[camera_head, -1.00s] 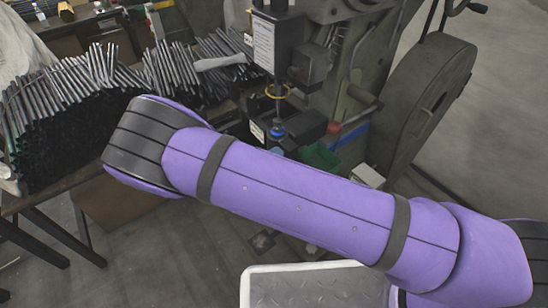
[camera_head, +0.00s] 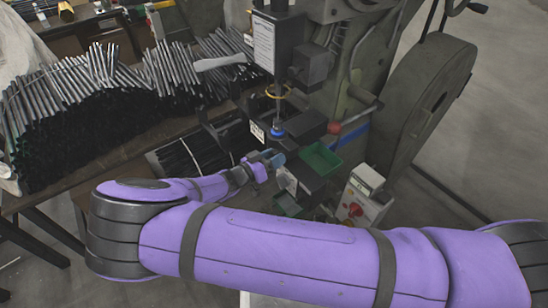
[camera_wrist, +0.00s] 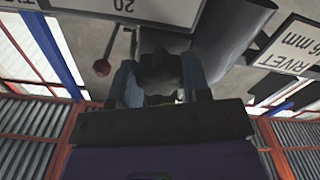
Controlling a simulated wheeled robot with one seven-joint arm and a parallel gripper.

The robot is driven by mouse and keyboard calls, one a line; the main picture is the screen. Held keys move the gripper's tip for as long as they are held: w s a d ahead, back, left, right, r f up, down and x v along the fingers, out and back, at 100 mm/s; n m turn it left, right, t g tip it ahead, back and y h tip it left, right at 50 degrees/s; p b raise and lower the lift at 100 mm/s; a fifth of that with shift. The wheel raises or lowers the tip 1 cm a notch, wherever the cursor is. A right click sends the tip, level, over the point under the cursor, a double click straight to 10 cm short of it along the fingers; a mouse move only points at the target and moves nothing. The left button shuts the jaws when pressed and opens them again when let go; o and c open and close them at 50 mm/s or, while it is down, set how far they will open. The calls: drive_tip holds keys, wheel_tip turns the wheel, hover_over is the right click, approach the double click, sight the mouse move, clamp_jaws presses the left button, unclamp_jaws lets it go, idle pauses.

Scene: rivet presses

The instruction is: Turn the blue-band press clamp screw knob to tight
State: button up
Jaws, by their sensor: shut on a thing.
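The press (camera_head: 300,60) stands at the upper middle of the head view, with a blue band (camera_head: 355,135) low on its frame. My gripper (camera_head: 272,158) is at the press's lower front, reaching in from the left. In the wrist view, the two blue-grey fingers of my gripper (camera_wrist: 160,78) stand on either side of a dark round knob (camera_wrist: 160,66) and are shut on it. The knob is too small and covered to make out in the head view. Its turn angle cannot be read.
A red-ball lever (camera_head: 334,128) sticks out right of the gripper. A green tray (camera_head: 321,158) and a control box with a red button (camera_head: 355,208) are close by. Bundles of metal rods (camera_head: 80,95) lie on the table at left. A large dark wheel guard (camera_head: 430,100) stands at right.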

drive_tip(key=shift+m, duration=0.5)
drive_tip(key=o, duration=0.9)
drive_tip(key=shift+s+a, duration=0.1)
drive_tip(key=v, duration=1)
drive_tip(key=shift+s+a, duration=0.2)
drive_tip(key=shift+a, duration=0.1)
